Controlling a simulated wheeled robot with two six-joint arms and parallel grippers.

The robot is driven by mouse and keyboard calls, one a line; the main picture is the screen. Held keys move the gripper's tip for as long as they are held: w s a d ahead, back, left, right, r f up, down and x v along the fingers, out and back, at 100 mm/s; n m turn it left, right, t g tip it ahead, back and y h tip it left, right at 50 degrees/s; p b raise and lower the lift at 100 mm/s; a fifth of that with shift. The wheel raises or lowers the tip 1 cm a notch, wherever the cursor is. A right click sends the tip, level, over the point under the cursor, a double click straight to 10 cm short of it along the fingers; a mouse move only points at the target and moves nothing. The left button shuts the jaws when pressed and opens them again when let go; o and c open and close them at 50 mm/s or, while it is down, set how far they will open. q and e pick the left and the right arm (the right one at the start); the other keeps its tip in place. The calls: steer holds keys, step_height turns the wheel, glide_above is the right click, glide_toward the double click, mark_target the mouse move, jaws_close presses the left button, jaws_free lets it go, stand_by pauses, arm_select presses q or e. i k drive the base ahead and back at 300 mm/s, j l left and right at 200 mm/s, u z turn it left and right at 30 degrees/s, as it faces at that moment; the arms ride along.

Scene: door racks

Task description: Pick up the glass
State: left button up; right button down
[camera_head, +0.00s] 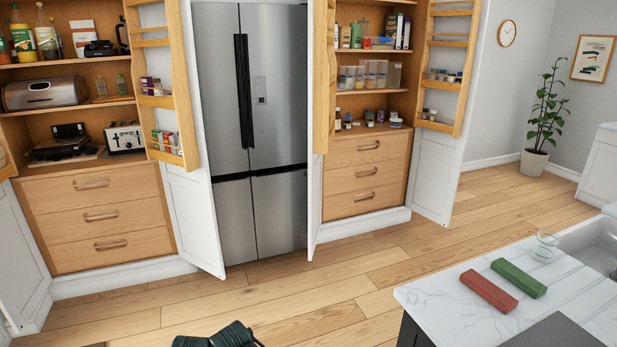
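A clear glass (545,247) stands upright on the white marbled counter (440,293) at the right, beside the sink. A green block (518,278) and a red block (488,290) lie next to each other on the counter, to the left of and nearer than the glass. A dark part of my own body shows at the bottom edge, left of the counter. I cannot make out fingertips on it. Neither gripper can be seen, and nothing touches the glass.
A sink (597,245) lies right of the glass. Open cupboards with door racks (445,68) flank a steel fridge (250,130) at the back. A potted plant (546,115) stands in the far right corner. The wooden floor (300,290) between counter and cupboards is clear.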

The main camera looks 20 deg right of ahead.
mark_target(546, 242)
steer(key=i+z, duration=0.1)
steer(key=i, duration=0.5)
steer(key=i+z, duration=0.1)
steer(key=i, duration=0.5)
steer(key=i+j+z, duration=0.1)
steer(key=i, duration=0.5)
steer(key=i+z, duration=0.25)
steer(key=i, duration=0.4)
steer(key=i+j+z, duration=0.1)
steer(key=i+z, duration=0.15)
steer(key=i, duration=0.4)
steer(key=z, duration=3.2)
